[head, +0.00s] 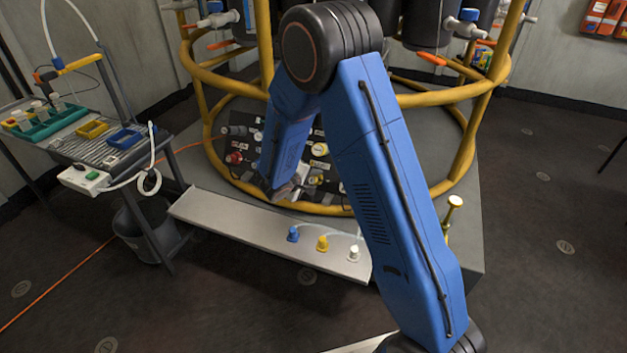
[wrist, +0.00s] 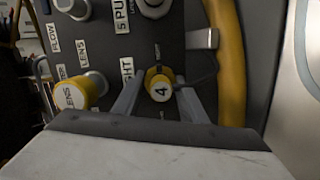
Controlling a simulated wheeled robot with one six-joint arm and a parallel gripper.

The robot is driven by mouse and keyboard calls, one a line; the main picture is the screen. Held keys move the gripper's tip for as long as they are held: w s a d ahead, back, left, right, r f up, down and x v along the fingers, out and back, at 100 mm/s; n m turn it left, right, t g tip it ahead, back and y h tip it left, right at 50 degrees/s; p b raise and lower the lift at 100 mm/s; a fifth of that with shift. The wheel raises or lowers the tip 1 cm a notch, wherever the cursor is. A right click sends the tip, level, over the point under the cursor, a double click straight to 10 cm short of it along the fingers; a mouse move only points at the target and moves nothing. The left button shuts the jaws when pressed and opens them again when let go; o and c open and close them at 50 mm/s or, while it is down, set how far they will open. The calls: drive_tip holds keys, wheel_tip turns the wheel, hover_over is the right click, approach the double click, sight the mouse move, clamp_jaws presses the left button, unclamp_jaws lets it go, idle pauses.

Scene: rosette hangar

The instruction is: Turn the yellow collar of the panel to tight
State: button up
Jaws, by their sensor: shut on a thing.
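The dark panel (wrist: 105,50) fills much of the wrist view, with small printed labels. The yellow collar (wrist: 157,73) sits on it around a pale round face marked 4. My gripper (wrist: 158,92) has one finger on each side of the collar and is shut on it. A label ending in "GHT" stands just left of the collar, partly hidden by a finger. In the head view the panel (head: 245,130) lies inside the yellow ring frame, and my gripper (head: 287,192) reaches down to it. My arm hides part of the panel there.
A larger yellow part marked LENS (wrist: 74,93) is left of the collar. A yellow tube (wrist: 228,60) of the frame runs close on the right. A pale shelf (head: 235,222) in front bears blue, yellow and white plugs. A cart (head: 95,140) stands left.

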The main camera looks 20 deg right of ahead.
drive_tip(key=o, duration=1.1)
drive_tip(key=shift+c, duration=0.2)
drive_tip(key=shift+s+a, duration=0.1)
drive_tip(key=v, duration=1.7)
drive_tip(key=shift+s+r, duration=0.1)
drive_tip(key=shift+s, duration=0.05)
